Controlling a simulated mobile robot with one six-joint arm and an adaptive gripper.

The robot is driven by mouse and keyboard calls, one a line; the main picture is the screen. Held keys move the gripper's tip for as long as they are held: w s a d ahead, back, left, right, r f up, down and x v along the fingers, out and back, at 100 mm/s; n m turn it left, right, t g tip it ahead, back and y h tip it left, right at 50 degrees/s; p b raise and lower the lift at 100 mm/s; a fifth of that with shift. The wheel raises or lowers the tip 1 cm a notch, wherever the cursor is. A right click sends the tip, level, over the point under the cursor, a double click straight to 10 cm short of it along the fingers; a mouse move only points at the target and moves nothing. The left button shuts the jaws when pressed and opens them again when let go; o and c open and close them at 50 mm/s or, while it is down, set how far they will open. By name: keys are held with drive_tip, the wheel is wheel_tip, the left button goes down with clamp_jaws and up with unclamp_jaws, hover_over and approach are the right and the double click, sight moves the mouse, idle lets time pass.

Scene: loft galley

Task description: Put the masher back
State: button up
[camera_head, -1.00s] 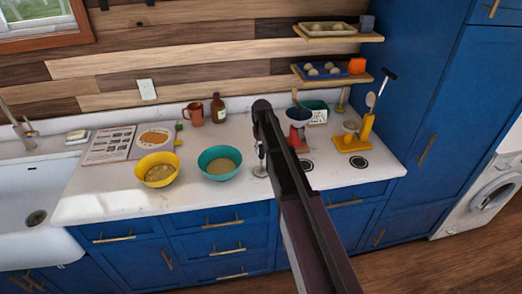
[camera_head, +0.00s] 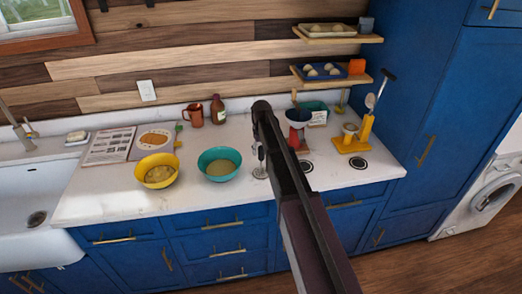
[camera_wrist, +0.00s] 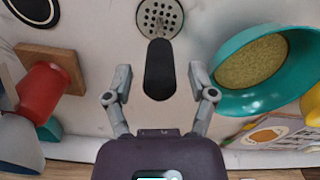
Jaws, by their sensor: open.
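The masher (camera_wrist: 160,22) stands on the counter, its perforated metal disc down and its black handle up towards the wrist camera. In the head view its metal lower part (camera_head: 260,172) shows just left of my arm, to the right of the teal bowl; its handle is mostly hidden there. My gripper (camera_wrist: 160,82) is open, with one finger on each side of the black handle and a visible gap on both sides. In the head view my arm hides most of the gripper. A yellow utensil holder (camera_head: 353,147) with upright utensils stands at the counter's right.
The teal bowl (camera_head: 219,174) and yellow bowl (camera_head: 157,181) stand left of the masher. A red stand with a pale bowl on top (camera_head: 298,117) is close on the right. Two shelves (camera_head: 330,79) hang above the right side. Bare counter lies in front.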

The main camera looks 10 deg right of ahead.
wheel_tip(320, 180, up, 12)
drive_tip(key=p, duration=1.1)
drive_tip(key=shift+f, duration=0.15)
idle(0.5)
drive_tip(key=s+m, duration=0.3)
drive_tip(key=s, duration=2.6)
drive_tip(key=shift+a, duration=0.15)
